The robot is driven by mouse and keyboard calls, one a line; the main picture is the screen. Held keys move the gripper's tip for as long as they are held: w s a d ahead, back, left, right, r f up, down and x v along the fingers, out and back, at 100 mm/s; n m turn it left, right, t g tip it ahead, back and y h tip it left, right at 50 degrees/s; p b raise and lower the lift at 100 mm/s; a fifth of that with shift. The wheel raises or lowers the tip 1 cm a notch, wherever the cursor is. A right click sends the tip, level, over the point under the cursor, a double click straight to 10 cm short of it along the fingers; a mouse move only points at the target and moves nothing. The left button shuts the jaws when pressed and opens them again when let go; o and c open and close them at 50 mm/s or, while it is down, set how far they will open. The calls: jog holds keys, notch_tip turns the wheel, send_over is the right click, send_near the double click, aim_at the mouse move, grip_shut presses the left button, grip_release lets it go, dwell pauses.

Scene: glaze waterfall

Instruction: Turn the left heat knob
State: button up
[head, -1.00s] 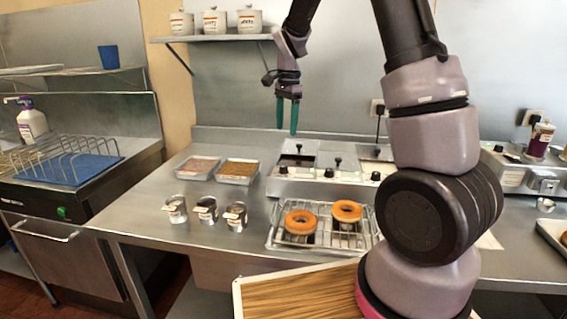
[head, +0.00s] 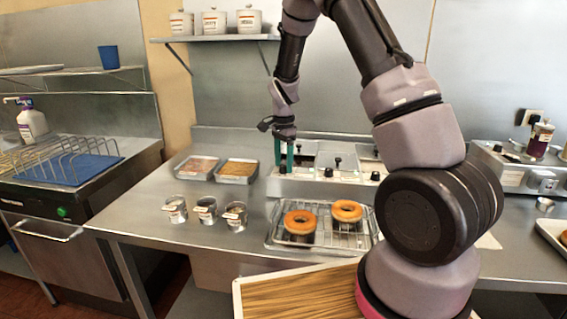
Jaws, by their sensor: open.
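The steel glaze warmer (head: 310,186) stands at the back of the counter, with several dark knobs along its front panel. The left knob (head: 283,170) is small and sits at the panel's left end. My gripper (head: 284,168) points down with its two green fingers apart. The fingertips appear one on each side of the left knob in the head view. I cannot tell whether they touch it or how far down they reach around it. The middle knob (head: 328,172) and the right knob (head: 375,176) are clear of the gripper.
A wire rack (head: 335,240) with two glazed rings sits in front of the warmer. Three small metal cups (head: 206,210) stand to the left. Two trays of toppings (head: 237,171) lie left of the warmer. A shelf (head: 225,37) with white canisters hangs above.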

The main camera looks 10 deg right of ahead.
jog(key=shift+f, duration=0.1)
grip_shut()
jog(key=shift+n, duration=0.3)
jog(key=n, duration=1.3)
jog(key=shift+n, duration=2.2)
